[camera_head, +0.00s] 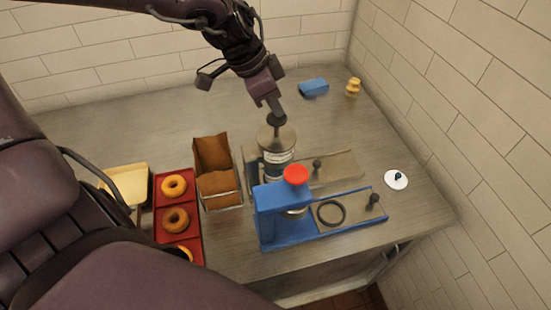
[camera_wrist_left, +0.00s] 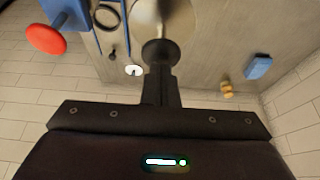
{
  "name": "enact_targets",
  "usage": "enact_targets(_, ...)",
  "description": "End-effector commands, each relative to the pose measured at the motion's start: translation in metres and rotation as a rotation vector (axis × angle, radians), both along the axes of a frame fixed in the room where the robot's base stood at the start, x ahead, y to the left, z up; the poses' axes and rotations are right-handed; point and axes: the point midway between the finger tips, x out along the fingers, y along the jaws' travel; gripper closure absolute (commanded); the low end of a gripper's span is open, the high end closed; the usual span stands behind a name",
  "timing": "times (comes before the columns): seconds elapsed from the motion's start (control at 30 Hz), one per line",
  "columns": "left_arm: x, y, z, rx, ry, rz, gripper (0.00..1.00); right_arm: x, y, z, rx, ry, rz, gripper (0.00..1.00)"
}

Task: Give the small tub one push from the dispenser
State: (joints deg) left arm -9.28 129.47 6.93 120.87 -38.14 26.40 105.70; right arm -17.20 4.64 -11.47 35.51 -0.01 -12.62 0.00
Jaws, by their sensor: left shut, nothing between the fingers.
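The dispenser (camera_head: 277,143) is a metal canister with a pale label and a dark round knob on top, standing upright behind the blue press. My left gripper (camera_head: 276,108) points down over it, shut and empty, its tips at the dark knob. In the left wrist view the shut fingers (camera_wrist_left: 160,88) meet or nearly meet the knob (camera_wrist_left: 160,52); I cannot tell if they touch. I cannot make out a small tub for certain; the space under the dispenser is mostly hidden by the canister and blue press. My right gripper is not in view.
A blue press (camera_head: 268,220) with a red knob (camera_head: 295,175) stands in front. Left of it are a brown box (camera_head: 217,184) and a red tray (camera_head: 163,205) of bagels. A white disc (camera_head: 396,180) lies right; a blue block (camera_head: 314,87) and yellow item (camera_head: 353,87) sit behind.

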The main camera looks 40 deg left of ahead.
Motion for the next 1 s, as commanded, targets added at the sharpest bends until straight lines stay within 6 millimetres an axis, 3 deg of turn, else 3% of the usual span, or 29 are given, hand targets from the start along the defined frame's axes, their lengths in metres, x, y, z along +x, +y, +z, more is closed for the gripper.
enact_targets(0.83,-0.001,0.000,-0.037,0.001,0.003,0.001,1.00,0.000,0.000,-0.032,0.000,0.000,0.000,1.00)
enact_targets(1.0,-0.001,0.000,-0.036,0.001,0.003,0.001,1.00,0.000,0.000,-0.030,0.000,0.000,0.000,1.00)
